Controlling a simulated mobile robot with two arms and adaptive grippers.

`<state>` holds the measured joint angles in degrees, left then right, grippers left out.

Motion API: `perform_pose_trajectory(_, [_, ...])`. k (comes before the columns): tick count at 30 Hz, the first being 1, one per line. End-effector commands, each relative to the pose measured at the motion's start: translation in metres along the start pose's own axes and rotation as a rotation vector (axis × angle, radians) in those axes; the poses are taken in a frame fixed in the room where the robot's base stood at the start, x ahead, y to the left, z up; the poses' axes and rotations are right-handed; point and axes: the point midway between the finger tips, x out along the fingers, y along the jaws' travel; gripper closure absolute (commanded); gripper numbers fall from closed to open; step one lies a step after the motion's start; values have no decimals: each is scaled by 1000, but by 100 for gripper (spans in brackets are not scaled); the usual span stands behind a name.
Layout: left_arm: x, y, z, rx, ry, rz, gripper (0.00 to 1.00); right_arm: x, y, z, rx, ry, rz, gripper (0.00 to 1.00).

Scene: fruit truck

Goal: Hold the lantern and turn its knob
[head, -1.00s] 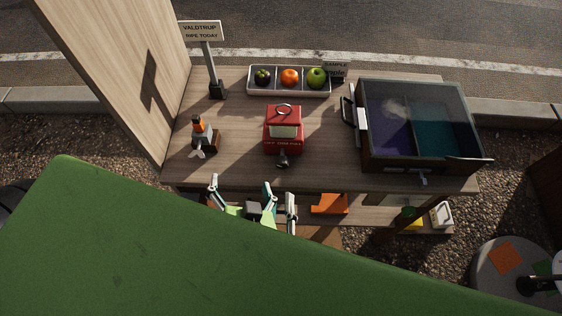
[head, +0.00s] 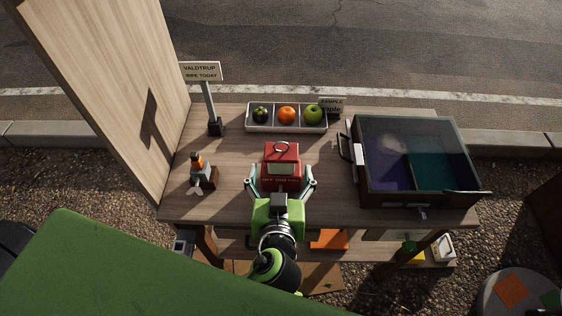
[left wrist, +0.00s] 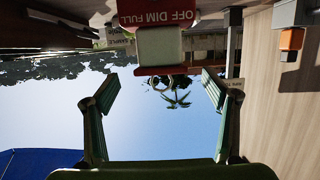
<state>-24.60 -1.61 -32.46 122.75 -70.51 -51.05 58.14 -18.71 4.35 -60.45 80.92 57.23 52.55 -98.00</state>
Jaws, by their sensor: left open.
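The red lantern (head: 282,154) with a ring handle on top stands upright on the wooden counter. Its red band lettered "OFF DIM FULL" (left wrist: 157,12) and pale window (left wrist: 159,46) show at the top of the left wrist view. My left gripper (head: 281,181) is open at the lantern's front, one finger on each side of its lower body. I cannot tell whether the fingers touch it. In the left wrist view the open fingers (left wrist: 158,90) have a gap between them below the lantern. The lantern's knob is hidden behind my gripper. My right gripper is out of view.
A fruit tray (head: 287,127) stands behind the lantern. A large glass-topped case (head: 383,196) is at the right. A small orange-topped item (head: 198,165) and a sign post (head: 211,108) are at the left. Bare counter lies between them.

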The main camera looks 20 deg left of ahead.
Motion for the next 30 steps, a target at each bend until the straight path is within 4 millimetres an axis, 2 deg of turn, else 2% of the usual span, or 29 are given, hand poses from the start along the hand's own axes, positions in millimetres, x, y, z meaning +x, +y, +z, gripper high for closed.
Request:
perform_pose_trajectory(3, [20, 0, -1, 2, 2, -1, 22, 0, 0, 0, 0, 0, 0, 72])
perform_pose_trajectory(9, [40, 0, 0, 2, 0, 0, 22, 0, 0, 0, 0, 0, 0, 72])
perform_pose_trajectory(20, [44, 0, 1, 1, -2, -1, 22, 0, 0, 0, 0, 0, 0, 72])
perform_pose_trajectory(23, [44, 0, 1, 1, -2, -1, 45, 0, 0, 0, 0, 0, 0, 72])
perform_pose_trajectory(27, [44, 0, 1, 1, -2, -1, 81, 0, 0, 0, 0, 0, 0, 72])
perform_pose_trajectory(28, [44, 0, 1, 1, -2, -1, 44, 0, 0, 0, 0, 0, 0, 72])
perform_pose_trajectory(30, [44, 0, 1, 1, -2, -1, 62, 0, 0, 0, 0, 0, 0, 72])
